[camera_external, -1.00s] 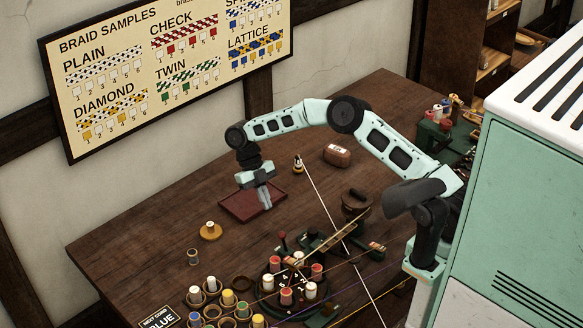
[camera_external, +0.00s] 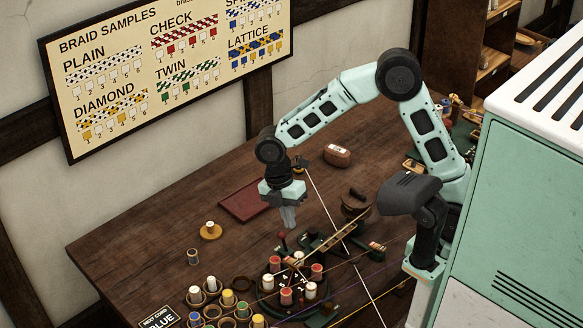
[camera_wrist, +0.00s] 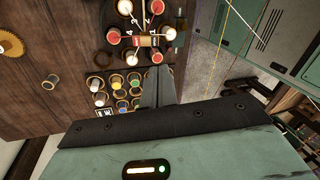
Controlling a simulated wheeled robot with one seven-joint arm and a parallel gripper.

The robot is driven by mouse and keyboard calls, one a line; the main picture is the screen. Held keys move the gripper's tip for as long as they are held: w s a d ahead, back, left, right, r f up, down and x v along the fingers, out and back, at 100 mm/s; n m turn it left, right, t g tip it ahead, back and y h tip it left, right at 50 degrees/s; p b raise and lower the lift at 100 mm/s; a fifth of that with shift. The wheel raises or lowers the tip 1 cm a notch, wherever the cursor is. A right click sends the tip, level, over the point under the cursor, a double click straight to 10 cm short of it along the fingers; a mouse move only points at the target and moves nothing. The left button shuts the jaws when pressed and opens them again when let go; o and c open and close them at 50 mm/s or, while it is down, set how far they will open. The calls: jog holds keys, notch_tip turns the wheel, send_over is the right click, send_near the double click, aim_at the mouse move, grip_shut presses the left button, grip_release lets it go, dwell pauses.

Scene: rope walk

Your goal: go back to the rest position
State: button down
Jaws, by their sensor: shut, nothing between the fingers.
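My gripper (camera_external: 289,218) is shut and empty, pointing down above the wooden table (camera_external: 130,255) between the red tray (camera_external: 240,204) and the braiding stand. In the wrist view the closed fingers (camera_wrist: 158,88) show in front of the round braiding stand and the bobbins. The braiding stand (camera_external: 270,297) carries red and white bobbins around numbered positions, with cords running from it. My arm arches above the table from its mount at the right.
Several bobbins in ring holders (camera_external: 228,298) stand at the front. A yellow disc with a spool (camera_external: 210,231) sits at left. The table's left part is mostly clear.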

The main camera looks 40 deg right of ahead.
jog(key=s+d+m+t, duration=0.1)
jog(key=s+d+m, duration=0.2)
jog(key=s+m, duration=0.3)
jog(key=s+d+m+t, duration=0.2)
jog(key=s+d+m, duration=0.2)
jog(key=s+m, duration=0.3)
jog(key=s, duration=0.4)
jog(key=shift+s+r+y, duration=0.15)
jog(key=shift+r+y, duration=0.25)
